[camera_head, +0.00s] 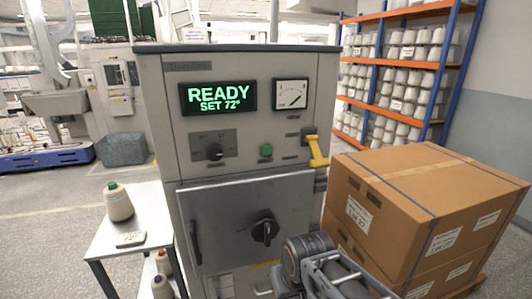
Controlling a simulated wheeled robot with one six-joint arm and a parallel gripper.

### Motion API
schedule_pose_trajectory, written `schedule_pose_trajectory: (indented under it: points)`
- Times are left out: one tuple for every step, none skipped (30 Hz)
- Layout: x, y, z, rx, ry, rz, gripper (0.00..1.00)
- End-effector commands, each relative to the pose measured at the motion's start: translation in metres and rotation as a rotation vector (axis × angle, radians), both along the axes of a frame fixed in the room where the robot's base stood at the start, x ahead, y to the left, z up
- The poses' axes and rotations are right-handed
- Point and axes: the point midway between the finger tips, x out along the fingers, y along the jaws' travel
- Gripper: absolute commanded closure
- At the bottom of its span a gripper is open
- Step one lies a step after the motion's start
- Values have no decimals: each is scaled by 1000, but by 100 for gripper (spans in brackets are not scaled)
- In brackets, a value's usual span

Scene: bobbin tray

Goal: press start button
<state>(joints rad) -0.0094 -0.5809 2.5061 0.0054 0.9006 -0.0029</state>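A grey machine cabinet (325,100) stands in the middle of the head view. A green button (266,150), the likely start button, sits on its front panel below the displays and looks unobstructed. The lit display (218,98) reads "READY SET 72°" in green. A dark knob (214,152) is left of the button. A yellow lever handle (317,152) is at the panel's right edge. Part of my arm shows at the bottom, right of centre, in front of the cabinet's lower part and well below the button. I cannot make out gripper fingers.
The cabinet door (225,215) with a dark rotary handle (264,231) is shut. Strapped cardboard boxes (380,200) stand close on the right. A small white table (110,235) with a thread cone (118,202) is at left. Shelves of cones (400,75) stand behind. The left floor is open.

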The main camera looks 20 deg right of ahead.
Motion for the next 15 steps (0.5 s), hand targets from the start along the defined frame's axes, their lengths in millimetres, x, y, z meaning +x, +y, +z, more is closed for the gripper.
schedule_pose_trajectory:
  points:
    - [0,0,0,0,0,0,82]
    - [0,0,0,0,0,0,85]
    - [0,0,0,0,0,0,89]
    - [0,0,0,0,0,0,91]
    - [0,0,0,0,0,0,94]
    - [0,0,0,0,0,0,98]
    - [0,0,0,0,0,0,100]
    - [0,0,0,0,0,0,100]
    - [0,0,0,0,0,0,100]
    - [0,0,0,0,0,0,100]
    - [0,0,0,0,0,0,100]
    - [0,0,0,0,0,0,100]
    - [0,0,0,0,0,0,100]
    - [0,0,0,0,0,0,100]
    - [0,0,0,0,0,0,100]
